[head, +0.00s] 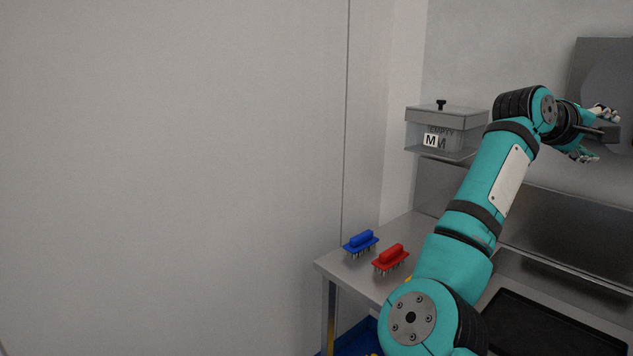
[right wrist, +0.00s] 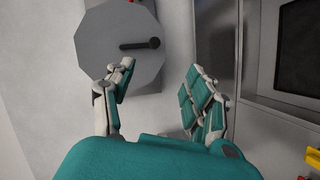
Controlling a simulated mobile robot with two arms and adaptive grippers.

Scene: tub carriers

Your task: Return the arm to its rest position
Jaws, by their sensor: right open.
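My right arm rises from the bottom of the head view, and its teal and grey gripper (head: 600,134) is raised at the upper right, near a grey wall fixture (head: 598,62). In the right wrist view its fingers (right wrist: 160,78) are spread apart with nothing between them. My left gripper is not in view.
A blue pronged block (head: 361,243) and a red pronged block (head: 391,258) stand on the steel table (head: 338,262). A clear lidded box (head: 424,116) labelled M is behind my arm. A black tray (head: 545,325) lies lower right. A pale panel (head: 170,180) fills the left.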

